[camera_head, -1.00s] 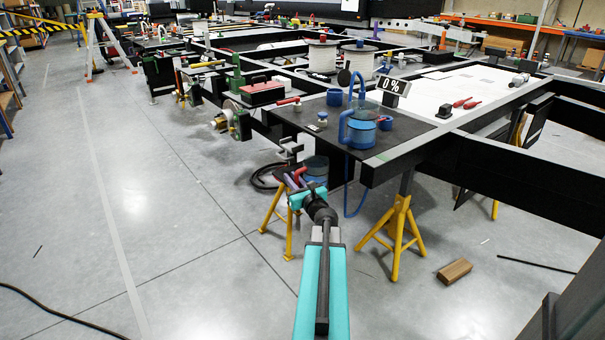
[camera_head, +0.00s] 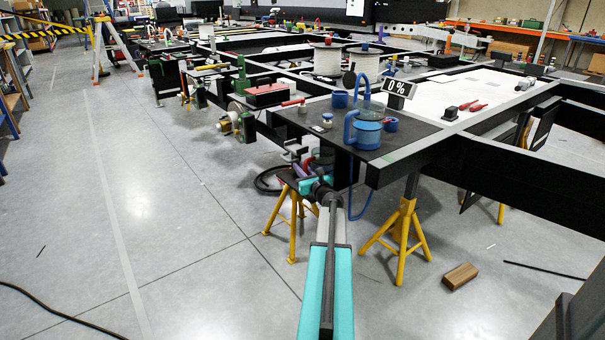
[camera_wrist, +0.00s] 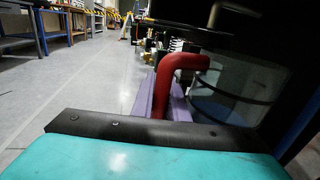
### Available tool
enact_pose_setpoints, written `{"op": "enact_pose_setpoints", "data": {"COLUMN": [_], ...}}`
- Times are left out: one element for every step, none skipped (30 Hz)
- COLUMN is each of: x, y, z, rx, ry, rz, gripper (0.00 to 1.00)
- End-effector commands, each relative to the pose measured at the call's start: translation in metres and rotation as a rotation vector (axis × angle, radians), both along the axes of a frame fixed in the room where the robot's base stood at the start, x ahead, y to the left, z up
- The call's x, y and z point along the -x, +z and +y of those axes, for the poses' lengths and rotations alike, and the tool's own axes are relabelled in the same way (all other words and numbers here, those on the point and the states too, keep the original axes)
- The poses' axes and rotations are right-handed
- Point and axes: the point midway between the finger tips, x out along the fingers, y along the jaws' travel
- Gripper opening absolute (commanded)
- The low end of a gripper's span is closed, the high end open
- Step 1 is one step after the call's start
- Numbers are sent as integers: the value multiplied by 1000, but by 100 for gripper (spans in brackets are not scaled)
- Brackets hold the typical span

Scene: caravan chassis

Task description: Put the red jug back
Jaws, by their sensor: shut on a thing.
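The red jug has a red handle and a clear bluish body. In the wrist view its handle (camera_wrist: 178,82) stands upright between my purple fingers, and its body (camera_wrist: 232,98) is to the right, partly cut by dark parts. My gripper (camera_wrist: 157,98) is shut on the handle. In the head view my gripper (camera_head: 302,174) is low, left of the black board's front corner. The jug's body (camera_head: 325,159) shows only in part there, beside the board's edge.
The black board (camera_head: 345,109) carries a blue jug (camera_head: 366,133), a blue cup (camera_head: 340,99) and a display reading "0 %" (camera_head: 397,88). Yellow stands (camera_head: 402,240) hold the black chassis beams (camera_head: 480,178). A blue hose (camera_head: 361,208) hangs from the board. Open floor lies left.

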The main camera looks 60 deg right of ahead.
Motion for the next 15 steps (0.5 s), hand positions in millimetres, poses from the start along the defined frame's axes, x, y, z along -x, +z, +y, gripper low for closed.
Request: {"op": "enact_pose_setpoints", "data": {"x": [-4,-5,-7,-8,-10,-12,-13,-14,-15,-16,-17,-18,-18,-18,-18], "y": [-1,-1,-1,-1,-2,-2,-2,-3,-3,-3,-3,-3,-3,-3,-3], "z": [-7,-10,-14,-17,-19,-23,-26,-28,-30,-32,-34,-35,-36,-36,-37], "rx": [1,1,1,1,2,2,2,2,2,2,2,2,2,2,2], "ry": [0,0,0,0,0,0,0,0,0,0,0,1,1,1,1], "rz": [0,0,0,0,0,0,0,0,0,0,0,0,0,0,0], "gripper": [0,0,0,0,0,0,0,0,0,0,0,0,0,0,0]}}
